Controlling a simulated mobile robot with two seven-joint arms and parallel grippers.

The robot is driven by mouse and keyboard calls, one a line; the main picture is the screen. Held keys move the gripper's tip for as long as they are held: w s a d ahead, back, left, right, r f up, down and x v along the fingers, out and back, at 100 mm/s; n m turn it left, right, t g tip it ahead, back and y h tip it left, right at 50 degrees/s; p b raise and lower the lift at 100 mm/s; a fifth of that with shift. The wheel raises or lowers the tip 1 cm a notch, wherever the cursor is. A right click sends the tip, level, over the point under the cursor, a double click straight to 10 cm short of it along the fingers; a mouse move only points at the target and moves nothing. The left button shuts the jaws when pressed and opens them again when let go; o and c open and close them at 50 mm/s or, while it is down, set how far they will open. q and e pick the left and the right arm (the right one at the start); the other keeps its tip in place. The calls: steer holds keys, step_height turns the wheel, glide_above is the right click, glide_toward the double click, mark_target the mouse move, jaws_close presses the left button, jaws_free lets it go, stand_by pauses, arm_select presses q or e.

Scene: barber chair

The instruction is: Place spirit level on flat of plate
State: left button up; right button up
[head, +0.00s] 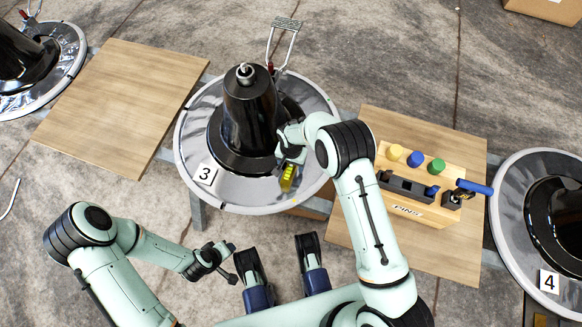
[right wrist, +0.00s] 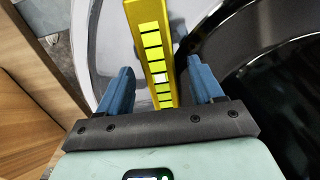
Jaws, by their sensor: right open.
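The yellow spirit level (head: 288,178) lies at the flat metallic rim of the round plate (head: 235,195) marked 3, to the right of the black column's base. In the right wrist view the level (right wrist: 152,45) runs lengthwise away from my right gripper (right wrist: 157,72), with its near end between the two blue fingers. The fingers are open, with visible gaps on both sides of the level. In the head view my right gripper (head: 289,165) is right above the level and partly hides it. My left gripper (head: 224,262) is low, in front of the plate; its jaw opening is unclear.
A black column (head: 249,110) rises from the plate's middle. On the right, a wooden board (head: 450,255) carries a pin block (head: 440,165) with coloured caps and a blue-handled tool (head: 474,187). The wooden board on the left (head: 125,95) is bare. Plate 4 (head: 515,200) stands far right.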

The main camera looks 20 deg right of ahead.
step_height(320, 180, down, 2)
steer(key=shift+f, duration=0.15)
jaws_close()
arm_select(q)
steer(key=shift+w+a+f, duration=0.25)
steer(key=shift+w+f, duration=0.05)
steer(key=shift+w, duration=0.2)
steer(key=s+d+r+g+h+p, duration=0.1)
steer(key=s+d+r+g+p, duration=0.15)
steer(key=s+r+p, duration=0.35)
steer(key=s+d+r+g+p, duration=0.1)
steer(key=s+d+r+p, duration=0.1)
steer(key=r+p, duration=1.1)
steer(key=shift+s+r+m, duration=0.4)
steer(key=shift+s+r, duration=0.1)
steer(key=shift+s, duration=0.1)
arm_select(e)
steer(key=s+d+r+n, duration=0.1)
steer(key=d+r+n, duration=0.1)
steer(key=r, duration=1.7)
steer(key=s+d+r+n, duration=0.1)
steer(key=d+r+n, duration=0.2)
steer(key=r, duration=1.7)
steer(key=shift+d+n, duration=0.15)
steer(key=shift+n, duration=0.75)
